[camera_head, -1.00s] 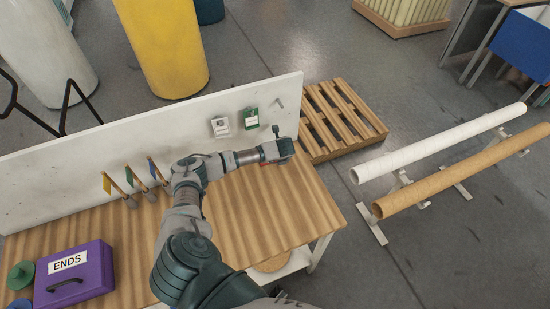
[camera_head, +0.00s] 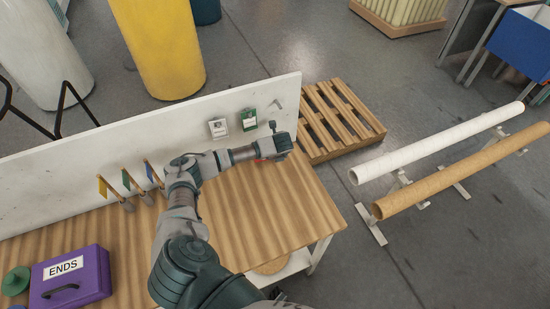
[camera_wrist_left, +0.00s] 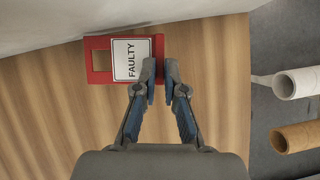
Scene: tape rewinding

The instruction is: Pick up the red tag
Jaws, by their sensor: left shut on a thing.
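The red tag (camera_wrist_left: 100,73) has a white label reading FAULTY and a rectangular cut-out. In the left wrist view it is close to the white panel's base, above the wooden bench top. My left gripper (camera_wrist_left: 160,72) is shut on the tag's right edge, with the edge between its fingertips. In the head view my left gripper (camera_head: 281,148) is over the right end of the bench, and only a sliver of the red tag (camera_head: 262,159) shows under it. I cannot tell exactly how high the tag is. My right gripper is not in view.
A white upright panel (camera_head: 60,167) runs along the bench (camera_head: 235,215). It carries a white tag (camera_head: 218,128), a green tag (camera_head: 249,119) and a bare mark to their right. A purple ENDS box (camera_head: 90,286) stands at left. A pallet (camera_head: 340,120) lies beyond the bench.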

